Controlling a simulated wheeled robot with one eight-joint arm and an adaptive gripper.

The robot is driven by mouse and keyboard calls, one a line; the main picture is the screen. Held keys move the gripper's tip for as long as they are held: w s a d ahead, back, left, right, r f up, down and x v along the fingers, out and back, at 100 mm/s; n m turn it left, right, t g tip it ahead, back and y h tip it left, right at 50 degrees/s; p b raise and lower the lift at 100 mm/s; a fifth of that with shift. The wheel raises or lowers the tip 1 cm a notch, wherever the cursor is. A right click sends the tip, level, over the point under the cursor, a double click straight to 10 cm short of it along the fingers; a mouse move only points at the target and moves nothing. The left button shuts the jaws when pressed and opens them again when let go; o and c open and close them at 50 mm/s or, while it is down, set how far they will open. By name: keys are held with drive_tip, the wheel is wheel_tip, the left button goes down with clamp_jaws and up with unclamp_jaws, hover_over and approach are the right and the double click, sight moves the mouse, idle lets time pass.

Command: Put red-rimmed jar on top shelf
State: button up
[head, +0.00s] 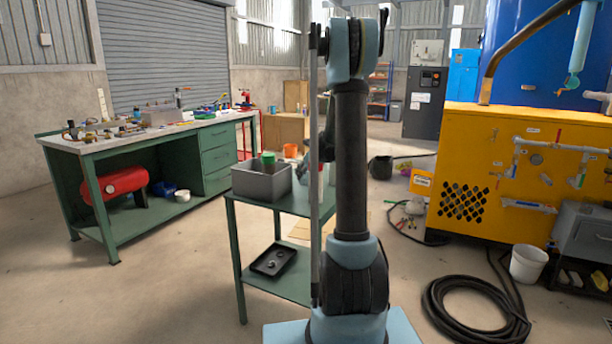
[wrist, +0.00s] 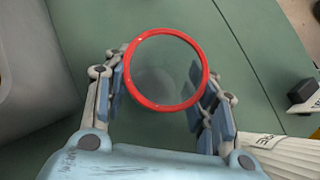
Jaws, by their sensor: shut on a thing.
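The red-rimmed jar (wrist: 165,69) shows from above in the wrist view, with a round red rim and a greyish inside. My gripper (wrist: 163,82) has a blue-padded finger on each side of the jar and is shut on it. Green shelf surface (wrist: 245,60) lies beneath; I cannot tell whether the jar touches it. In the head view the green two-level stand has a top shelf (head: 291,203) and a lower shelf. My arm hides most of the gripper and jar there.
A grey bin (head: 262,184) stands on the left of the top shelf; it also edges the wrist view (wrist: 35,55). A black tray (head: 273,260) lies on the lower shelf. A green workbench (head: 150,135) is at left, a yellow machine (head: 470,150) and coiled hose (head: 470,310) at right.

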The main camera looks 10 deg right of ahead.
drive_tip(key=o, duration=1.1)
drive_tip(key=shift+o, duration=0.2)
